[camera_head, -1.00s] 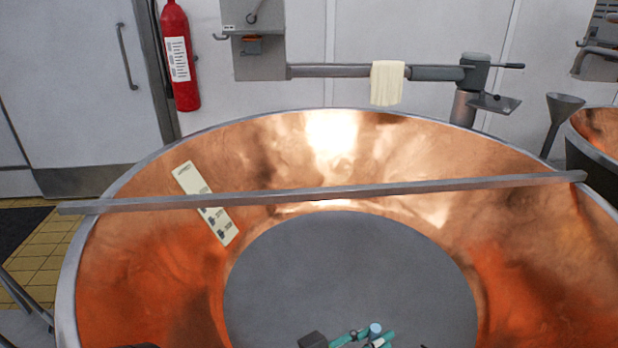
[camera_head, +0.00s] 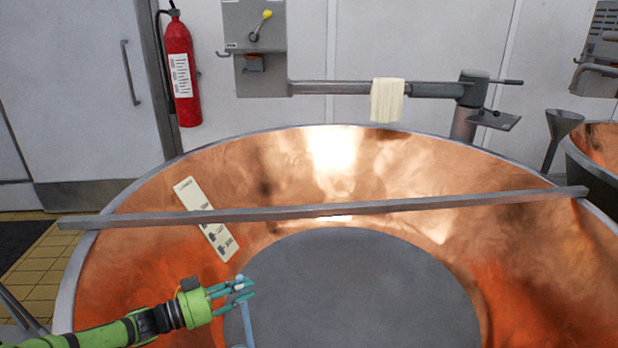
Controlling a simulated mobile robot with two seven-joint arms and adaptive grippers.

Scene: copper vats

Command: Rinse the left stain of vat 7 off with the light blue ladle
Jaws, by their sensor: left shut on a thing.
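The large copper vat (camera_head: 420,180) fills the middle of the view, with a steel rim and a grey bottom. Dark patches show on its far inner wall, one left of centre (camera_head: 264,187) and one near the back rim (camera_head: 384,136); I cannot tell which is the left stain. No vat number is readable. My left gripper (camera_head: 247,290) is over the vat's front left part, shut on the light blue ladle (camera_head: 248,322). Its handle runs down from the fingers to the bottom edge of the picture, where its lower end is mostly cut off. My right gripper is not in view.
A steel bar (camera_head: 340,209) lies across the vat from rim to rim, beyond my gripper. A cream marked strip (camera_head: 222,243) leans on the left inner wall. A cream cloth (camera_head: 387,100) hangs on a swing arm behind. Another vat (camera_head: 600,145) stands at right.

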